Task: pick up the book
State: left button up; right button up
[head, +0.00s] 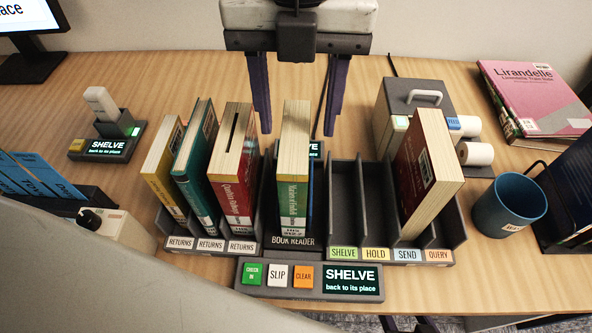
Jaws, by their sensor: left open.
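My left gripper (297,132) is at the top middle, open, pointing down, with one purple finger to each side of a green book (292,190) in the picture. That book stands upright in the slot marked BOOK READER, spine label facing me. The fingers look apart from it; how far they are above or behind it I cannot tell. A yellow book (163,170), a teal book (196,160) and a red book (233,160) stand in the RETURNS slots. A dark red book (426,170) leans at the SEND slot. My right gripper is not in view.
The SHELVE and HOLD slots of the rack (344,205) look empty. A button panel (310,281) in front reads SHELVE, back to its place. A scanner stand (113,130) is left.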

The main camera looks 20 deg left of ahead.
aim_at(296, 133)
pick_arm(q)
jog(key=shift+s+a+f, duration=0.15)
jog(key=shift+f, duration=2.55)
grip_shut()
